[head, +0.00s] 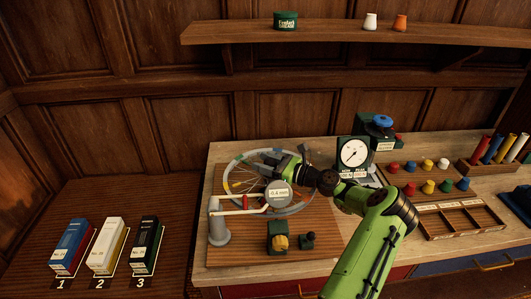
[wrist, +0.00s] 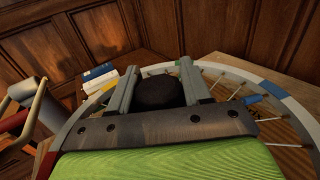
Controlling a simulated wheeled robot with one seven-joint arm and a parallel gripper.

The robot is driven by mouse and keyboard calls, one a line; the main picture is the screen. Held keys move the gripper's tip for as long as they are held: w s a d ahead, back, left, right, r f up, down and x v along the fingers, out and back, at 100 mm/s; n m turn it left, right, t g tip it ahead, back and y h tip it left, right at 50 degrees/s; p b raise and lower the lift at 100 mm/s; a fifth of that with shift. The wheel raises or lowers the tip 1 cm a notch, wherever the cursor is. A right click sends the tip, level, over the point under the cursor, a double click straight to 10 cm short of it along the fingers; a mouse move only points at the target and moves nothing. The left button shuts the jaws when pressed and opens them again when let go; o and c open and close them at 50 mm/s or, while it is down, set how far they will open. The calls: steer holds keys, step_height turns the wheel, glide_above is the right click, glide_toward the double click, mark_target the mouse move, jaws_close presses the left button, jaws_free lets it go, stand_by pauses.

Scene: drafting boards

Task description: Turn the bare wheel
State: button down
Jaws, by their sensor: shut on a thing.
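The bare wheel (head: 229,172) has a pale rim with coloured patches and thin spokes, over the wooden board on the bench. Its rim (wrist: 225,73) also shows in the wrist view, with blue, red and green patches. My gripper (head: 272,157) reaches over the wheel from the right. In the wrist view my gripper (wrist: 159,76) is shut on a dark round piece (wrist: 158,94) between its two grey fingers. Whether this piece is the wheel's hub or a knob on it I cannot tell. My arm hides part of the wheel's right side.
A grey stand (head: 217,229) with a red handle and a round "0.4 mm" gauge (head: 278,193) is close to the wheel. A dial instrument (head: 353,153) stands behind my arm. Numbered boxes (head: 106,246) are at the left; coloured pegs (head: 428,187) and trays are at the right.

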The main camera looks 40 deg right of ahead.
steer(key=shift+n+y, duration=0.3)
steer(key=shift+y, duration=0.1)
steer(key=c, duration=0.6)
jaws_free()
steer(key=shift+s, duration=0.1)
steer(key=v, duration=0.7)
steer(key=shift+s+d+r, duration=0.1)
steer(key=shift+s, duration=0.05)
